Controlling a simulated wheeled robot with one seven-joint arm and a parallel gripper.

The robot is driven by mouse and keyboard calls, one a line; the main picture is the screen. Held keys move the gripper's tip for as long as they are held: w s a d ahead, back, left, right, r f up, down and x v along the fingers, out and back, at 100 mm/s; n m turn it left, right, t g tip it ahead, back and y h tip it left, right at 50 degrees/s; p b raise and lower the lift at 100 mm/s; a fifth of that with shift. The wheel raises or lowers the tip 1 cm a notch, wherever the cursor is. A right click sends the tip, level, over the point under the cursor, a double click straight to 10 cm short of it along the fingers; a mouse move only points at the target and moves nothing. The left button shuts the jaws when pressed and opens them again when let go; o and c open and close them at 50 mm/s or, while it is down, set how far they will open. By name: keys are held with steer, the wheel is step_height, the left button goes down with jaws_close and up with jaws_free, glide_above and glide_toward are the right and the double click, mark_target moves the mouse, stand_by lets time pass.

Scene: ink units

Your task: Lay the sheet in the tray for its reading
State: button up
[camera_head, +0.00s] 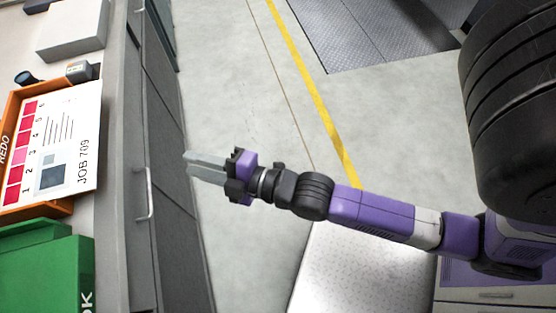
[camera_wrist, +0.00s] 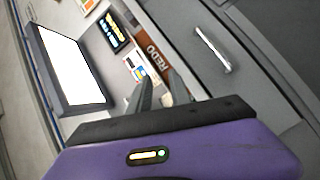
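The white sheet (camera_head: 70,140), printed JOB 709 with a column of numbered red and pink patches, lies on the orange REDO tray (camera_head: 40,212) at the left; its right part covers the tray's near edge. The green tray (camera_head: 45,270), its lettering partly cut off, stands below it in the picture. My gripper (camera_head: 190,165) is over the floor beside the counter, apart from the sheet. Its fingers have a gap between them and hold nothing. The wrist view shows the fingers (camera_wrist: 160,85), with the sheet (camera_wrist: 135,66) and REDO tray (camera_wrist: 155,55) beyond them.
A grey box (camera_head: 72,30), a small grey device (camera_head: 82,71) and a dark round item (camera_head: 25,77) are on the counter. Drawer fronts with handles (camera_head: 145,195) face my arm. A bright screen (camera_wrist: 70,68) shows in the wrist view. The floor (camera_head: 240,100) is clear.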

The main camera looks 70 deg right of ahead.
steer(key=s+r+m+g, duration=0.1)
steer(key=s+m, duration=0.5)
steer(key=s, duration=0.4)
steer(key=s+a+r+m+g, duration=0.1)
steer(key=s+r+m, duration=0.1)
steer(key=s+m, duration=0.5)
steer(key=s, duration=0.4)
steer(key=shift+a+r+h, duration=0.25)
steer(key=shift+h, duration=0.05)
